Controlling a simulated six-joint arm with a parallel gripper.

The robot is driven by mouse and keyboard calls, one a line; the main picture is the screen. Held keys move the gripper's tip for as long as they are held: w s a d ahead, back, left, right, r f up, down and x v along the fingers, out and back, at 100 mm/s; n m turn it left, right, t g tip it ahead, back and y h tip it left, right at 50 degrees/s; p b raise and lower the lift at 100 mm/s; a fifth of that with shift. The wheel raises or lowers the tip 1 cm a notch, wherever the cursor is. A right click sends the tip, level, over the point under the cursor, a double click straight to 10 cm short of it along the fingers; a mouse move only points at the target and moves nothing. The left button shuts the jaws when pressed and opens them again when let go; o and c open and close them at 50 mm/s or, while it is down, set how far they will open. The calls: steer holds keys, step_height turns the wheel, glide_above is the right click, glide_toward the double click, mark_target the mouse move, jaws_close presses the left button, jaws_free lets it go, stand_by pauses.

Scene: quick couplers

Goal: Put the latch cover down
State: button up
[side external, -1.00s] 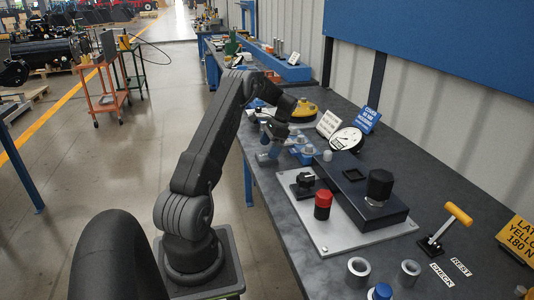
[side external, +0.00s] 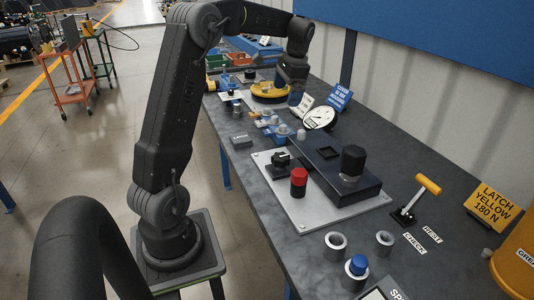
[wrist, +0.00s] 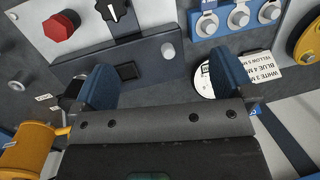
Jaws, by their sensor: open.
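My gripper (side external: 296,94) is raised over the bench, in front of the blue sign and near the yellow round part in the side view. In the wrist view its two blue fingers (wrist: 166,82) stand wide apart with nothing between them. A small grey block (side external: 240,141) lies on the bench near its front edge, apart from my gripper; it may be the latch cover, but I cannot tell for sure. The black box (side external: 355,188) has a square dark recess (side external: 329,152) in its top, also seen in the wrist view (wrist: 127,70).
A red knob (side external: 299,181) and a black knob (side external: 281,160) stand on the light plate (side external: 290,222). A dial gauge (side external: 319,118) and blue sign (side external: 339,97) stand behind. A yellow-handled lever (side external: 427,185) is at right. Bare bench lies around the grey block.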

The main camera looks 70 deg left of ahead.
steer(key=s+d+r+t, duration=0.2)
steer(key=d+r, duration=0.2)
steer(key=d, duration=0.7)
steer(key=s+d+f+t+h, duration=0.1)
steer(key=s+d+t, duration=0.1)
steer(key=s+d, duration=0.6)
steer(key=s+d+f+t, duration=0.2)
steer(key=s+d+t, duration=0.1)
steer(key=s+d, duration=0.5)
steer(key=d, duration=0.3)
steer(key=shift+d+f+h, duration=0.25)
steer(key=shift+d+h, duration=0.15)
